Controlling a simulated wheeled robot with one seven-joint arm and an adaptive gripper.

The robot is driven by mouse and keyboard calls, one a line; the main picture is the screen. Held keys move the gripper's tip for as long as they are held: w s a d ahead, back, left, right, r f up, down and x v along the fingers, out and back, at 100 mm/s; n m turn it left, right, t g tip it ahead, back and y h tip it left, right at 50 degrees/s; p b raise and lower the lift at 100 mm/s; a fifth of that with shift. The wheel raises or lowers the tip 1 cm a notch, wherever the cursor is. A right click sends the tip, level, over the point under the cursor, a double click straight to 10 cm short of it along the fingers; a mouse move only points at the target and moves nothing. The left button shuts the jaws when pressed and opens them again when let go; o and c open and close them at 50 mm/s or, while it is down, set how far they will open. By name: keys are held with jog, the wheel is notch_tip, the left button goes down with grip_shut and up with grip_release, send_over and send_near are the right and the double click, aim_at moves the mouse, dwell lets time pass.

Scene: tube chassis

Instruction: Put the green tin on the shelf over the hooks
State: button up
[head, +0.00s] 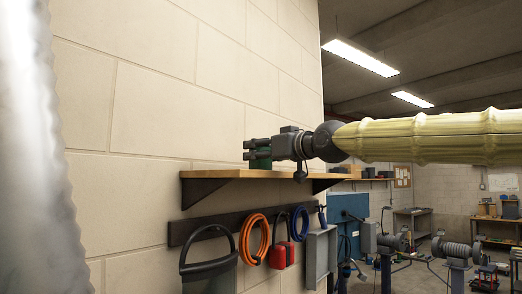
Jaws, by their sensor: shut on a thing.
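The green tin (261,163) is at the wooden shelf (222,174) in the head view, with its lower part at the height of the board. My gripper (256,151) reaches in from the right and is shut on the tin; its dark fingers hide much of the tin. The tin looks upright. I cannot tell whether its base touches the board. The dark hook rail (187,230) runs along the wall under the shelf.
Below the shelf hang a dark looped item (206,268), an orange coil (246,240), a red item (277,256) and a blue coil (300,224). The shelf's left part looks clear. Machines (456,250) and benches stand at the right, further back.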

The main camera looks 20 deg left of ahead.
jog(key=shift+s, duration=0.35)
jog(key=o, duration=1.2)
jog(key=shift+w+f, duration=0.15)
jog(key=shift+w, duration=0.05)
jog(key=shift+c, duration=0.2)
jog(key=shift+s, duration=0.1)
jog(key=shift+r, duration=0.35)
jog(key=shift+s+d+f+b, duration=0.1)
jog(key=shift+d+f+b, duration=0.15)
jog(key=shift+b, duration=0.05)
jog(key=b+v, duration=0.6)
jog(key=v, duration=0.5)
jog(key=shift+d, duration=0.2)
